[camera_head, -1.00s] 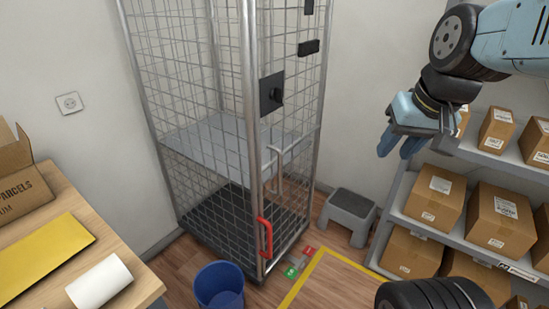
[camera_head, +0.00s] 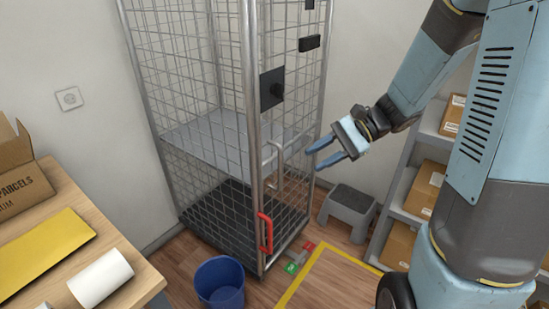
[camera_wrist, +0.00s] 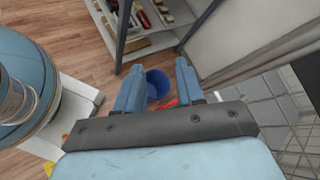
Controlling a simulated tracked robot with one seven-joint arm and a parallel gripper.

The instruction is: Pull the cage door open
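The tall wire cage has its door (camera_head: 294,130) on the right-hand face, and the door looks shut. A red handle (camera_head: 265,234) sits lower, by the front corner post. My gripper (camera_head: 315,159) is open and empty, its blue fingers pointing left toward the silver handle, with a visible gap between. In the wrist view the open fingers (camera_wrist: 155,75) show nothing between them at the tips; the cage mesh (camera_wrist: 285,125) is at the right.
A blue bucket (camera_head: 219,284) stands on the floor before the cage. A grey step stool (camera_head: 348,211) is right of it. Shelves with parcels (camera_head: 425,188) lie behind my arm. A wooden table (camera_head: 90,238) is at left. Yellow tape (camera_head: 300,277) marks the floor.

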